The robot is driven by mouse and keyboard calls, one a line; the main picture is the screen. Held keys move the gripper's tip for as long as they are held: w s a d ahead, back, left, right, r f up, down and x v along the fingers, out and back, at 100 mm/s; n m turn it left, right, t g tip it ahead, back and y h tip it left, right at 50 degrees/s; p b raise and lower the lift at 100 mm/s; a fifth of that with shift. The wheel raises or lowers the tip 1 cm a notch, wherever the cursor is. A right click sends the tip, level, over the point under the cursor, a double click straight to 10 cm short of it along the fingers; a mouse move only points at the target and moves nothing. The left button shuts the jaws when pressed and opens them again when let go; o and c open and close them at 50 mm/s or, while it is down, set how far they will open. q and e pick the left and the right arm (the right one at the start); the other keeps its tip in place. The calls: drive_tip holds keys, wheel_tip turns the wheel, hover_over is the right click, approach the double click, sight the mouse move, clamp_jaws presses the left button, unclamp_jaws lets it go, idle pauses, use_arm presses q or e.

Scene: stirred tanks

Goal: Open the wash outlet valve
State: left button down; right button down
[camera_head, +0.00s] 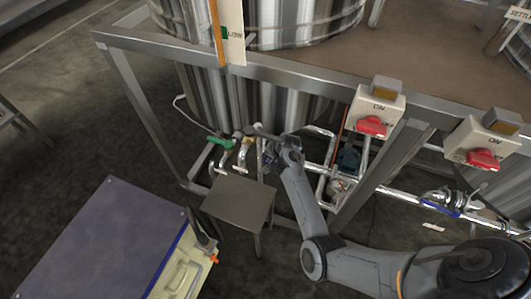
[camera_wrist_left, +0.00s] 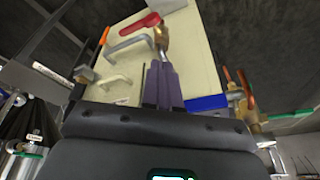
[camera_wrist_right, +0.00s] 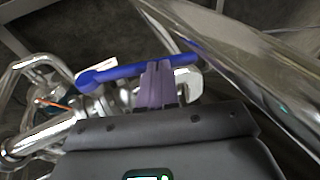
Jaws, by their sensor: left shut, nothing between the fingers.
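My right gripper (camera_head: 268,152) reaches in among the pipes at the foot of the steel tank. In the right wrist view its fingers (camera_wrist_right: 158,66) are close together against a blue lever handle (camera_wrist_right: 112,76). I cannot tell whether the lever is between them. No label shows which valve is the wash outlet valve. A green-handled valve (camera_head: 219,142) sits left of my right gripper. My left gripper (camera_wrist_left: 161,68) is shut and empty. It points at a cream panel with a brass fitting (camera_wrist_left: 162,38) and a red handle (camera_wrist_left: 139,25).
A small metal stand (camera_head: 238,197) is just in front of the pipes. A steel frame (camera_head: 310,80) surrounds the tank. Two red switches (camera_head: 371,126) (camera_head: 484,159) are on the right. Another blue-handled valve (camera_head: 440,208) sits lower right. A blue-topped cabinet (camera_head: 105,240) stands lower left.

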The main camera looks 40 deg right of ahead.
drive_tip(key=shift+w+a+f, duration=0.15)
drive_tip(key=shift+w+f, duration=0.15)
drive_tip(key=shift+f, duration=0.25)
use_arm(q)
drive_tip(key=shift+r, duration=0.55)
drive_tip(key=shift+w, duration=0.1)
